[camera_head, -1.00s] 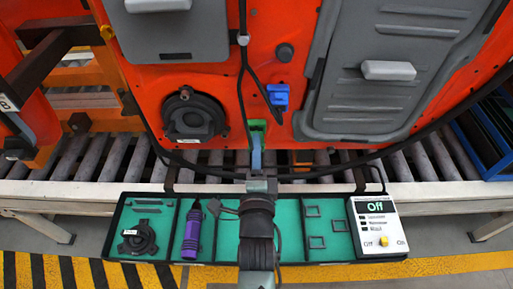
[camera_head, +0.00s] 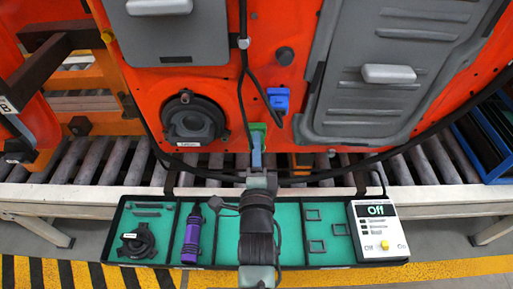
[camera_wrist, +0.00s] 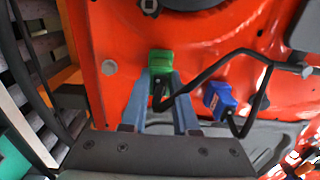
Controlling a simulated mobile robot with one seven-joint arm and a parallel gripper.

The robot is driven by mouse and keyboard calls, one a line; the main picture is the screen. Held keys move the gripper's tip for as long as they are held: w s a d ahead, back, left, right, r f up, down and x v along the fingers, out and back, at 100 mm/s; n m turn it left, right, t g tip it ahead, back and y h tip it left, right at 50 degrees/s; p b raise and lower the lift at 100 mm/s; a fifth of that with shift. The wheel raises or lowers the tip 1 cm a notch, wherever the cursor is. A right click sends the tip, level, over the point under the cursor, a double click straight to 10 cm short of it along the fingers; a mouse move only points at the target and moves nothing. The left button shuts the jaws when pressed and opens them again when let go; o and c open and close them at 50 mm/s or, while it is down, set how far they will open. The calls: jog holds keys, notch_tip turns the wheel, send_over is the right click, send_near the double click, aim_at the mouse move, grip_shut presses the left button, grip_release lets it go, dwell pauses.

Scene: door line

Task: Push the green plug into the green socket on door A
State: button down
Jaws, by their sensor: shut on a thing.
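Door A is the orange panel (camera_head: 230,85) standing over the rollers. My gripper (camera_wrist: 161,78) has its blue-grey fingers closed at a green piece (camera_wrist: 161,60) on the door's lower part, which shows small in the head view (camera_head: 258,128). A black cable hangs between the fingers below the green. The green plug is between my fingertips, up against the green socket. They look like one green patch, so I cannot tell where plug ends and socket begins or how deep it sits.
A blue connector (camera_wrist: 219,97) with a black cable sits right of my fingers. Black cable (camera_head: 243,75) runs down the door. A round black speaker (camera_head: 193,118) is to the left. The teal tray (camera_head: 285,215) holds a purple tool (camera_head: 191,235) and an "Off" box (camera_head: 376,228).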

jog(key=shift+w, duration=0.5)
dwell(0.3)
jog(key=c, duration=0.6)
grip_release()
jog(key=s+b, duration=0.4)
jog(key=s, duration=2.1)
jog(key=shift+s, duration=0.15)
